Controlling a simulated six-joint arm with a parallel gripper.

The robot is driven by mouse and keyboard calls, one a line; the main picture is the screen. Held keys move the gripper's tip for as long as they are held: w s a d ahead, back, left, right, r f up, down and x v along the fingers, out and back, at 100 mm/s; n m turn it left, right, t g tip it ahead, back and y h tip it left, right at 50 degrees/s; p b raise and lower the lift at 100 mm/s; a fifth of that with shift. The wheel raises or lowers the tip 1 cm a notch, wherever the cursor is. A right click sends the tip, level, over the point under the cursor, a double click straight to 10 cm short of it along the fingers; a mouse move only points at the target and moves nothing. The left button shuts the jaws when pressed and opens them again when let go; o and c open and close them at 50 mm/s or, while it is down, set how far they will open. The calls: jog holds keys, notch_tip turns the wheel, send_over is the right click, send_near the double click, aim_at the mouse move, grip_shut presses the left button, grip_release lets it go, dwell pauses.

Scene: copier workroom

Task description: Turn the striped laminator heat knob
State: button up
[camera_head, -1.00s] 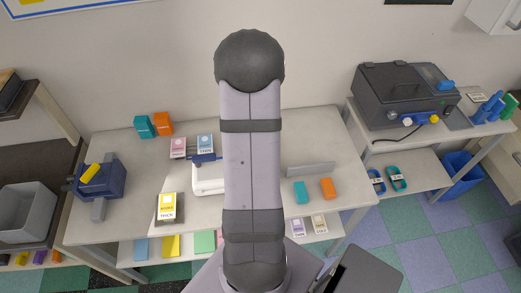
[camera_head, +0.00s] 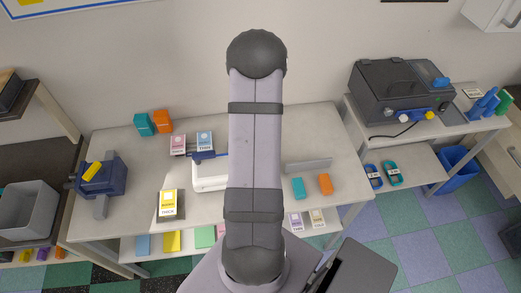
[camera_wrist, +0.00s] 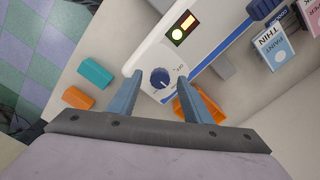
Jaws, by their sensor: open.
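A dark blue round knob (camera_wrist: 160,78) with a pale pointer mark sits on the white face of a laminator (camera_wrist: 200,48), beside small dial lettering. My gripper (camera_wrist: 160,83) is open, one finger on each side of the knob in the wrist view, with gaps visible. I cannot tell how deep the fingertips reach or whether they touch the panel. In the head view part of the white laminator (camera_head: 208,178) shows left of my arm; the arm hides its knob and my gripper.
A teal block (camera_wrist: 95,73) and an orange block (camera_wrist: 78,98) lie on the table. An orange object (camera_wrist: 193,104) shows by the right finger. A labelled pale blue box (camera_wrist: 273,47) stands nearby. A black machine (camera_head: 398,92) with knobs is on the right table.

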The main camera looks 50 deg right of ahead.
jog(key=shift+f, duration=0.4)
jog(key=c, duration=1.1)
jog(key=shift+o, duration=0.2)
jog(key=shift+n, duration=0.5)
jog(key=n, duration=0.5)
jog(key=shift+b, duration=0.3)
jog(key=n, duration=0.6)
jog(key=shift+s, duration=0.1)
